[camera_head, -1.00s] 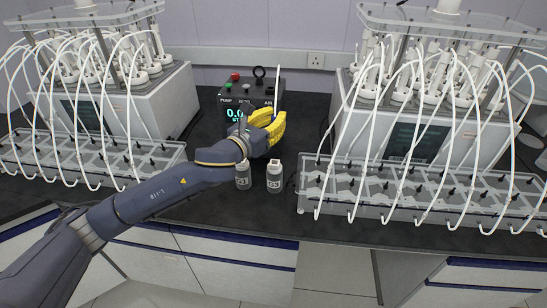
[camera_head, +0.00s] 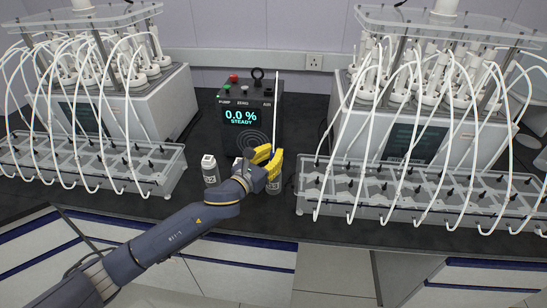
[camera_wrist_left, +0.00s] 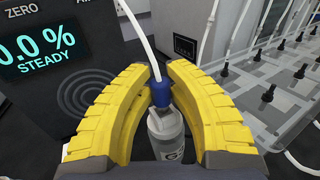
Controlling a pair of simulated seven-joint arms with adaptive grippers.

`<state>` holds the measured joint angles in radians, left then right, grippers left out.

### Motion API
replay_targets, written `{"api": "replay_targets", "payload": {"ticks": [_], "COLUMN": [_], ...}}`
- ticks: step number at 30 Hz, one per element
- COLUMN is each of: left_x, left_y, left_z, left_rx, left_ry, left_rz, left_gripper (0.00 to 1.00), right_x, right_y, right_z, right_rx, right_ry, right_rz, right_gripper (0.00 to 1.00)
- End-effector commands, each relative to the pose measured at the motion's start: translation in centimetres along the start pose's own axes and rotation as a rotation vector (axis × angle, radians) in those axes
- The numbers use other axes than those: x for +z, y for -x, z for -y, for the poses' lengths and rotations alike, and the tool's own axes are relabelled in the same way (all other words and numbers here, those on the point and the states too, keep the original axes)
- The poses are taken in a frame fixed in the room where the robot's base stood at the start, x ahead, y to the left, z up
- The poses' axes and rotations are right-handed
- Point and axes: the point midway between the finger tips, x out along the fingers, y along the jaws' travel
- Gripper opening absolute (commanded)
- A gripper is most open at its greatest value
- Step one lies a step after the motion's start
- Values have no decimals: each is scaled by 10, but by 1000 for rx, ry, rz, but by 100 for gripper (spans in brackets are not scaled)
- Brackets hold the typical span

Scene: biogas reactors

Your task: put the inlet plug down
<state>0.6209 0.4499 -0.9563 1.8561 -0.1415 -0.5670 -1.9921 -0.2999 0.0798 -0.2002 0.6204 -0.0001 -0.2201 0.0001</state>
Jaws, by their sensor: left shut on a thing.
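The inlet plug is a small blue piece (camera_wrist_left: 160,93) on a white tube (camera_wrist_left: 142,40) in the left wrist view. My left gripper (camera_wrist_left: 159,100) is shut on it, with a yellow finger on each side. In the head view my left gripper (camera_head: 266,162) hides the plug and the upper part of that bottle (camera_head: 273,188); the white tube (camera_head: 276,110) rises upright from the gripper. My right gripper is not in view.
The gas analyser (camera_head: 243,118) behind reads 0.0 % STEADY. A second bottle (camera_head: 210,172) stands to the left. Reactor racks with white tubes and clear trays (camera_head: 90,165) (camera_head: 420,198) flank the dark bench. The bench's front edge is close to the gripper.

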Motion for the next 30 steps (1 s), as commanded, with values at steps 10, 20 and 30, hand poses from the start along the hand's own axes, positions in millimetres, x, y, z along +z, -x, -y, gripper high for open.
{"api": "replay_targets", "payload": {"ticks": [10, 20, 30], "left_x": [-14, -17, -15], "left_y": [0, 0, 0], "left_z": [0, 0, 0], "left_rx": [0, 0, 0], "left_ry": [0, 0, 0], "left_rz": [0, 0, 1], "left_gripper": [0, 31, 39], "right_x": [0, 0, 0], "right_y": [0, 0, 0], "right_z": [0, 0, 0], "right_rx": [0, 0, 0], "right_ry": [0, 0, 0], "right_rz": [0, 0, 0], "right_gripper": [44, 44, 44]}}
